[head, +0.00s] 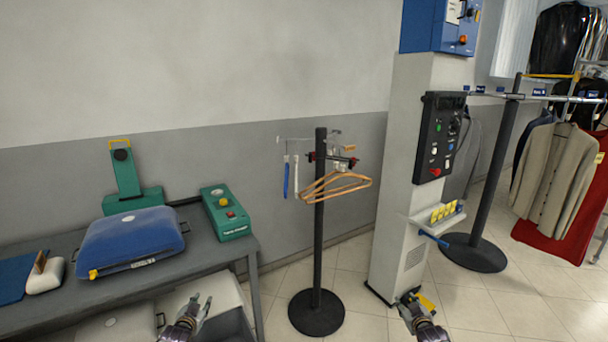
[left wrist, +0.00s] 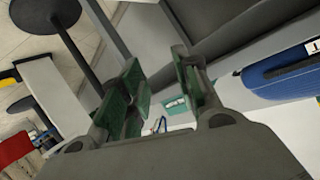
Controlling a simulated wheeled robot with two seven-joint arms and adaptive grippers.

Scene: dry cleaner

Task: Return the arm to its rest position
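My left gripper (head: 196,307) shows at the bottom of the head view, in front of the grey table's right part. In the left wrist view its two green-padded fingers (left wrist: 165,88) stand apart with nothing between them, so it is open and empty. My right gripper (head: 412,301) shows at the bottom of the head view, near the foot of the white column. Its fingers look spread, and no object shows in them.
A grey table (head: 200,262) at left carries a blue press (head: 130,240) and a green control box (head: 226,214). A black stand (head: 319,250) with wooden hangers (head: 335,187) stands mid-view. A white column (head: 402,150) with a control panel (head: 440,135) stands right of it. Floor between is clear.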

